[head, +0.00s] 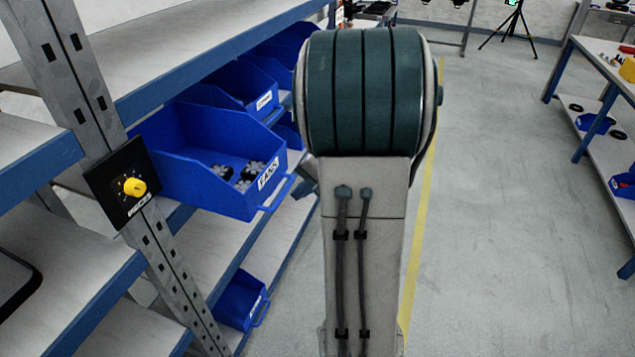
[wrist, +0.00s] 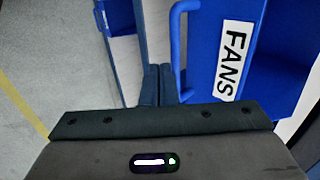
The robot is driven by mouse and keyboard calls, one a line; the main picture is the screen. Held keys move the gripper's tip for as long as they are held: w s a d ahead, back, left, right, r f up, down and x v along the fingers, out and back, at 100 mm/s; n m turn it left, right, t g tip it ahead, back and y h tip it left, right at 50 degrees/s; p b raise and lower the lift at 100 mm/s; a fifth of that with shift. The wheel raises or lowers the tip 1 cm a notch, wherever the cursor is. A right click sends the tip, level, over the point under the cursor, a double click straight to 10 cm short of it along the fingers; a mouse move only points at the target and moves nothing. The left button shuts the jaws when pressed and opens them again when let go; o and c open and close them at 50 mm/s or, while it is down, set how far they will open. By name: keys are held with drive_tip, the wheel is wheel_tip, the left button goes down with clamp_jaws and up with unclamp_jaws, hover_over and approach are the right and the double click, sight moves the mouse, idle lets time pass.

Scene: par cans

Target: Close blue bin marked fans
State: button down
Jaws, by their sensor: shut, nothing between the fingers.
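The blue bin marked FANS (head: 205,188) juts out from the shelf on the left in the head view, with several small dark fans inside it. In the wrist view its blue front (wrist: 205,50) is close up, with the white FANS label and a blue handle (wrist: 178,35). My gripper (wrist: 158,85) is shut and empty, with its fingertips just beside the handle. I cannot tell whether they touch it. In the head view my arm hides most of the gripper.
More blue bins (head: 238,82) sit farther along the shelf, and one (head: 240,300) is on a lower shelf. A metal post with a black plate and yellow knob (head: 134,187) stands beside the FANS bin. The floor (head: 500,220) to the right is clear up to a workbench.

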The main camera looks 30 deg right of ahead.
drive_tip(key=shift+w+a+f, duration=0.15)
drive_tip(key=shift+w+a, duration=0.35)
drive_tip(key=shift+w, duration=0.1)
